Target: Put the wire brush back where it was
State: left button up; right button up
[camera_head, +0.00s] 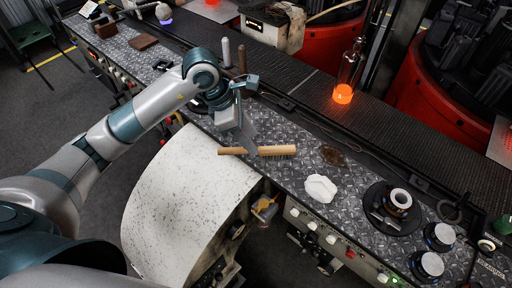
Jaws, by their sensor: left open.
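The wire brush (278,151) has a light wooden handle and dark bristles. It lies across the diamond-plate bench top (300,165), with its handle end reaching left over the bench's front edge. My left gripper (250,150) is open, pointing down right at the brush's handle, and its fingertips overlap the handle in the picture. I cannot tell whether they touch it. My right gripper is not in view.
A white cloth (320,188) and a brown rag (332,155) lie right of the brush. A black round fixture (392,208) stands further right. A bottle glowing orange at its base (343,92) stands on the conveyor (400,135) behind. A white curved cover (180,200) is in front.

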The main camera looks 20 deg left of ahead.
pick_arm(q)
jog(key=shift+b+v, duration=0.55)
jog(key=shift+v, duration=2.4)
